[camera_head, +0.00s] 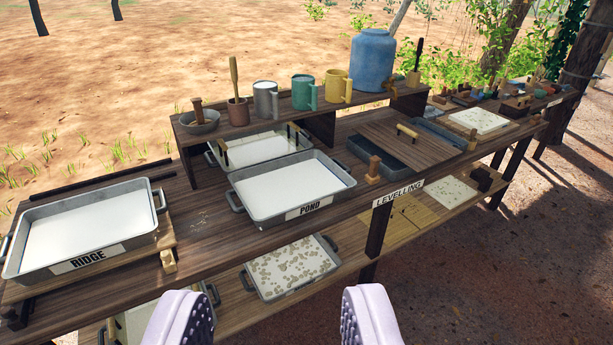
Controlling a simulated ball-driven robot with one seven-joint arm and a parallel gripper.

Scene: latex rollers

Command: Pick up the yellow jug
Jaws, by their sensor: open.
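The yellow jug (338,87) stands upright on the raised back shelf of the bench, with its handle on its right side. A green jug (303,92) stands to its left and a large blue container (373,61) to its right. My gripper (275,318) shows as two pale purple fingertips at the bottom edge. It is open and empty, in front of the bench and well short of the jug.
On the raised shelf (240,133) are also a grey jug (265,101) and a brown pot (238,112). Below stand the POND tray (290,213) and the RIDGE tray (85,263), both with white contents. A wooden post (585,60) stands at right. Open ground lies at lower right.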

